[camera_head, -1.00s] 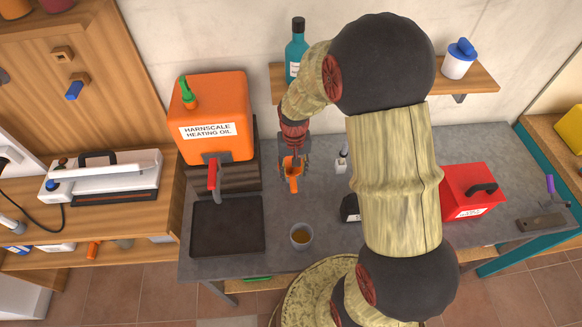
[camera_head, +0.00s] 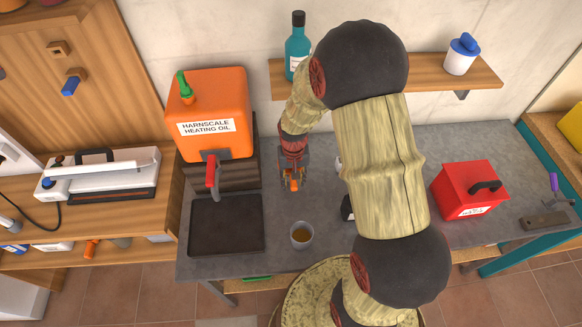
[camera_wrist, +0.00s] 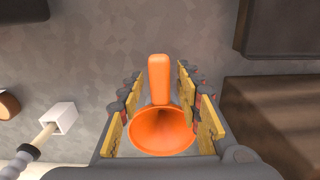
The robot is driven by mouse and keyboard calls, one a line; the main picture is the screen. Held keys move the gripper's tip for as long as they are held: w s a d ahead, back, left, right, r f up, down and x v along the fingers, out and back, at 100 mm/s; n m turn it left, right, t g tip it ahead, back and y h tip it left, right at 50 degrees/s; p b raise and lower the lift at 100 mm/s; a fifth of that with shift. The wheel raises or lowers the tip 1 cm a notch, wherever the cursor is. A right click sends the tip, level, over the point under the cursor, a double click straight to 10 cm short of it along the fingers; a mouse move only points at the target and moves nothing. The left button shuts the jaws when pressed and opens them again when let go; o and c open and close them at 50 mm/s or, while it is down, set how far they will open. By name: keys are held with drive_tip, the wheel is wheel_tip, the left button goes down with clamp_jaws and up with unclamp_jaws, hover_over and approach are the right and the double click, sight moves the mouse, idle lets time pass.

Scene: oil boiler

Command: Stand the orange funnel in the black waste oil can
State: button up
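The orange funnel (camera_head: 293,185) is at the worktop left of my arm. In the wrist view its wide mouth (camera_wrist: 162,130) faces the camera and its orange stem or tab (camera_wrist: 159,78) points up the picture. My gripper (camera_head: 293,180) is lowered around the funnel. In the wrist view the yellow finger pads of my gripper (camera_wrist: 161,108) stand on both sides of it, with narrow gaps; a firm hold does not show. A black can (camera_head: 347,208) stands to the right, mostly hidden behind my arm; its opening is not visible.
A black tray (camera_head: 226,225) and a cup of brown liquid (camera_head: 301,236) are nearer me. The orange heating oil container (camera_head: 208,115) stands on a dark wooden stand (camera_wrist: 272,125) close beside my gripper. A red box (camera_head: 467,190) is right. A shelf (camera_head: 435,78) hangs behind.

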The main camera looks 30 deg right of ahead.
clamp_jaws()
drive_tip(key=shift+r, duration=0.1)
idle(0.5)
drive_tip(key=shift+r, duration=0.55)
wheel_tip(320, 180, up, 2)
drive_tip(key=shift+r+p, duration=0.25)
drive_tip(key=shift+p, duration=0.4)
drive_tip(key=s+a+r+p, duration=0.2)
drive_tip(key=s+r, duration=0.7)
drive_tip(key=s, duration=0.4)
drive_tip(key=shift+s+a+p, duration=0.2)
drive_tip(key=shift+s+p, duration=0.2)
drive_tip(key=shift+r, duration=0.1)
drive_tip(key=s+d+r+p, duration=0.4)
drive_tip(key=s+d, duration=0.2)
drive_tip(key=d, duration=0.4)
drive_tip(key=s+d+r+p, duration=0.3)
drive_tip(key=s+d+r, duration=0.1)
drive_tip(key=s+d, duration=0.3)
drive_tip(key=shift+s+d+p, duration=0.15)
drive_tip(key=shift+d+p, duration=0.2)
drive_tip(key=shift+d, duration=1)
